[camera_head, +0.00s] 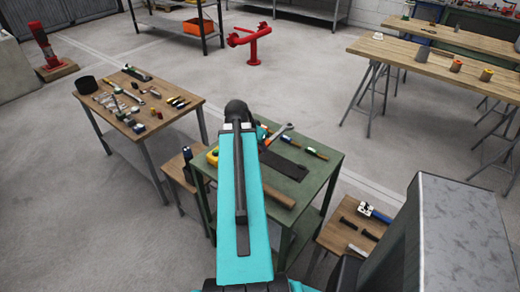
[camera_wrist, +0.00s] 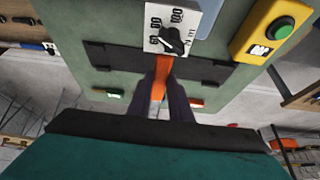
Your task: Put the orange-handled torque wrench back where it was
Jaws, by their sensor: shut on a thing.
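The torque wrench shows in the head view as a silver head and shaft (camera_head: 283,131) with orange near it, just right of my arm's end. In the wrist view its orange handle (camera_wrist: 163,68) is between the two dark fingers of my gripper (camera_wrist: 165,80), which are shut on it. The handle is over a green worktop (camera_wrist: 100,20), in front of a black strip (camera_wrist: 110,57). Whether the wrench touches the top, I cannot tell. In the head view my arm hides the fingers. The green table (camera_head: 318,178) also shows there.
A white plate with numbers and a black pointer (camera_wrist: 172,38) is just beyond the handle. A yellow box with a green button (camera_wrist: 275,30) is to its right. Screwdrivers (camera_head: 317,153) and a black mat (camera_head: 285,167) lie on the green table. A wooden table (camera_head: 180,112) with tools stands left.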

